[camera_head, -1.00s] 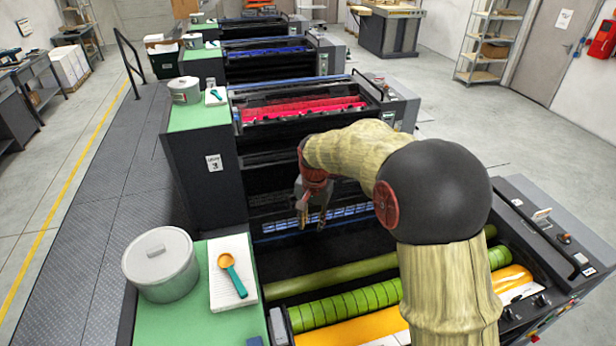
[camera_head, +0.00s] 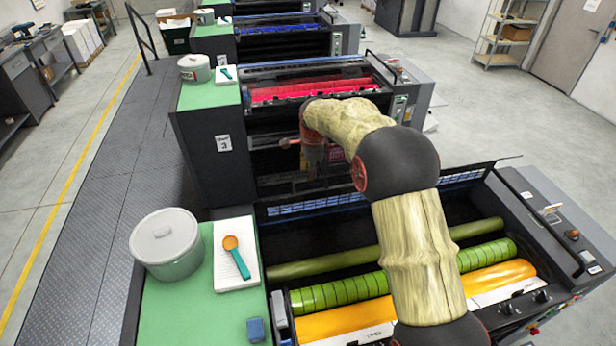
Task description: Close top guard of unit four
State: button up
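The nearest ink unit (camera_head: 520,215), with yellow and green rollers (camera_head: 400,281), fills the lower right. Its number is not visible; the unit behind it carries a label 3 (camera_head: 223,143). A dark guard with a blue-lit slotted strip (camera_head: 318,204) stands raised along the nearest unit's back edge, leaving the rollers uncovered. My arm crosses over the rollers and hides part of the guard's middle. My gripper (camera_head: 312,165) is at the far side of the guard, in front of the label 3 unit. Its fingers are dark against dark, and contact with the guard cannot be made out.
A lidded grey pot (camera_head: 166,243), a notepad with an orange and teal scoop (camera_head: 236,256) and a small blue block (camera_head: 256,329) sit on the green side top (camera_head: 190,310). A walkway (camera_head: 110,190) runs along the left. More units stand behind.

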jog(key=shift+p+x, duration=0.5)
jog(key=shift+x, duration=2.05)
jog(key=c, duration=0.4)
jog(key=c, duration=0.3)
grip_shut()
